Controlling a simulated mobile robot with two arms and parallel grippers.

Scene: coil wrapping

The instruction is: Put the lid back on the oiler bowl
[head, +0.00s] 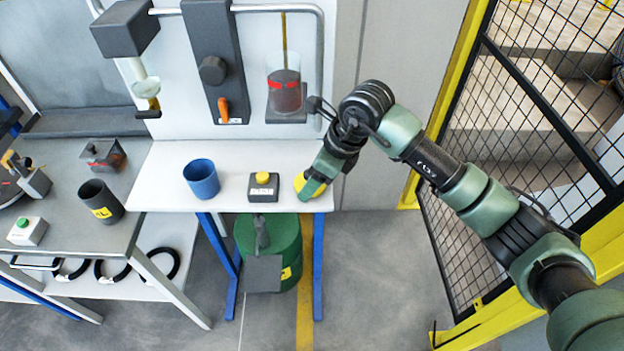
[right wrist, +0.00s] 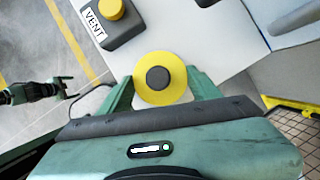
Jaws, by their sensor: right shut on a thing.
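The yellow lid (right wrist: 140,91) is round with a dark knob in its middle. My right gripper (right wrist: 158,92) is shut on it, one finger on each side. In the head view the lid (head: 309,188) is partly hidden by my right gripper (head: 318,178) at the white table's right end. The likely oiler bowl (head: 286,98), clear with dark contents and a red band, stands on a bracket on the upright panel. A thin rod rises above it. An arm at the left of the right wrist view appears to be my left, its gripper (right wrist: 62,84) too small to read.
The VENT box (head: 263,192) with a yellow button stands left of the lid. A blue cup (head: 201,180) stands further left on the white table (head: 232,160). A green drum (head: 288,237) stands below. A yellow-framed mesh fence (head: 520,90) bounds the right side.

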